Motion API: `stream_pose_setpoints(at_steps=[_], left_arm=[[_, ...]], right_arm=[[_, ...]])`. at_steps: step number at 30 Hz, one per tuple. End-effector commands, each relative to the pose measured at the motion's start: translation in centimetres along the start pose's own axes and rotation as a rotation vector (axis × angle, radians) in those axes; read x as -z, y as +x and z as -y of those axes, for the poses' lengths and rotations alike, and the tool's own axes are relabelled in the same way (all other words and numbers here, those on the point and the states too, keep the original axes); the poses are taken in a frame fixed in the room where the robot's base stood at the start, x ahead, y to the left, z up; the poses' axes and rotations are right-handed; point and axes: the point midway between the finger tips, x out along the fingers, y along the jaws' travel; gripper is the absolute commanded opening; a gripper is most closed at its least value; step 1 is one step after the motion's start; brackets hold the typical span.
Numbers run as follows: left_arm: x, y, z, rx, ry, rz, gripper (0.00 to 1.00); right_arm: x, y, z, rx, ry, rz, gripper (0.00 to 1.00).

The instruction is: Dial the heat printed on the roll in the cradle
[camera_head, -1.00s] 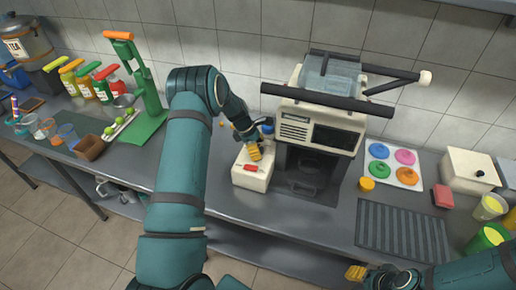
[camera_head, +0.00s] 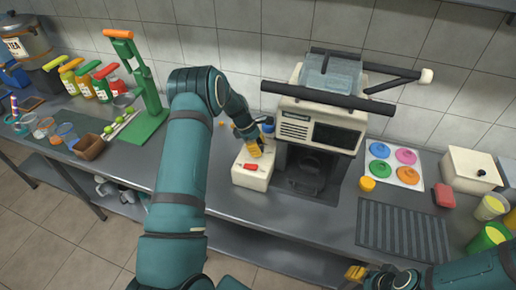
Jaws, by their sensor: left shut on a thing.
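My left gripper (camera_head: 256,148), with yellow fingertips, reaches down to the back of a small cream box (camera_head: 241,180) with a red switch-like part (camera_head: 250,167) on its top. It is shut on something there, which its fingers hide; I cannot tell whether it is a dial. Right of the box stands a cream and black machine (camera_head: 322,118) with a translucent bluish piece (camera_head: 330,75) and dark bars on top. I cannot make out a roll's printing. My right gripper (camera_head: 355,272) is at the bottom edge, its jaw state unclear.
A tray of coloured discs (camera_head: 393,167), a yellow piece (camera_head: 367,184), a ribbed dark mat (camera_head: 402,230), a lidded cream box (camera_head: 470,171) and a red block (camera_head: 443,196) lie to the right. A green press (camera_head: 148,105), bottles and cups stand on the left.

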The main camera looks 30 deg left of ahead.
Motion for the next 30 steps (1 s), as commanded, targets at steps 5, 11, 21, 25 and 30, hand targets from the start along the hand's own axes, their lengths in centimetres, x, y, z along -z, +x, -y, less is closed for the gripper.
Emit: stream_pose_setpoints(at_steps=[5,11,21,25,30], left_arm=[[0.0,0.4,0.0,0.055,0.128,0.001,0.05],[0.0,0.5,0.0,0.127,0.303,0.001,0.05],[0.0,0.4,0.1,0.248,0.590,0.003,0.05],[0.0,0.4,0.1,0.286,0.681,0.003,0.05],[0.0,0.4,0.2,0.327,0.774,0.004,0.05]], right_arm=[[-0.1,1.2,-0.4,-0.002,0.000,0.000,0.47],[-0.3,2.4,-0.8,-0.005,0.000,0.000,0.47],[-0.5,4.0,-1.4,-0.008,0.000,0.000,0.47],[-0.6,4.4,-1.5,-0.009,0.000,0.000,0.47],[-0.6,4.8,-1.6,-0.010,0.000,0.000,0.47]])
